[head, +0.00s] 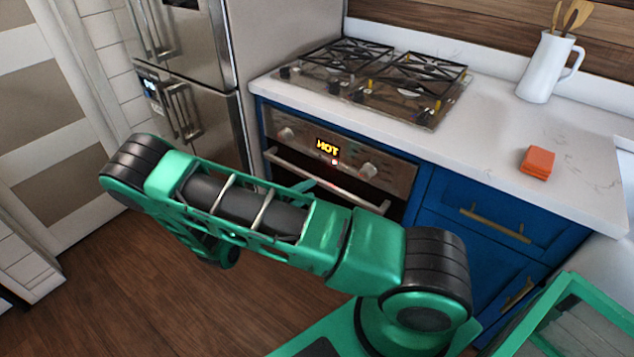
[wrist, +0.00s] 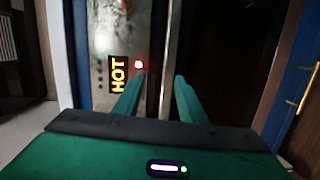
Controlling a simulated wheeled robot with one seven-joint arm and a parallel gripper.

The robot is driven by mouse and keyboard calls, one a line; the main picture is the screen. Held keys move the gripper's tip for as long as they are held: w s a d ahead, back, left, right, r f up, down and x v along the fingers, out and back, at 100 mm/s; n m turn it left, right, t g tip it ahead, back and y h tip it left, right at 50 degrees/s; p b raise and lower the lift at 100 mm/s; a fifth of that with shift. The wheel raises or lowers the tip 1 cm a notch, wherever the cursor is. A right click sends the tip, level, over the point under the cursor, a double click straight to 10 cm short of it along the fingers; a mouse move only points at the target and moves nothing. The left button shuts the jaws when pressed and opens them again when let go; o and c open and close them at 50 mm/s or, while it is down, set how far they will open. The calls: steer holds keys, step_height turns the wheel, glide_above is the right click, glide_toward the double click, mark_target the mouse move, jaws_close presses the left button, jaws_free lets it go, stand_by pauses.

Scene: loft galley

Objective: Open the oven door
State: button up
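The oven (head: 375,170) is set in the blue counter, with a steel control panel, knobs and a lit "HOT" display (head: 327,146). Its long horizontal bar handle (head: 345,190) runs below the panel. The dark door is mostly hidden behind my arm and looks closed. In the wrist view the picture is turned, with the panel (wrist: 120,35) at left and dark door glass (wrist: 220,60) at right. My gripper (wrist: 157,92) is open, its two green fingers apart in front of the handle strip (wrist: 169,45). I cannot tell whether they touch it.
A gas cooktop (head: 375,80) sits above the oven. A steel fridge (head: 190,80) stands to the left, blue drawers (head: 500,225) to the right. A white jug (head: 548,68) and orange block (head: 537,162) are on the counter. Wooden floor (head: 190,305) is clear at lower left.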

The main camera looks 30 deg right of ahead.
step_height(320, 180, down, 3)
steer(key=w+a+n+t, duration=0.1)
steer(key=a+n+t, duration=0.1)
steer(key=a+t, duration=0.1)
steer(key=shift+h, duration=0.3)
steer(key=x, duration=1.1)
steer(key=shift+w+d, duration=0.1)
jaws_close()
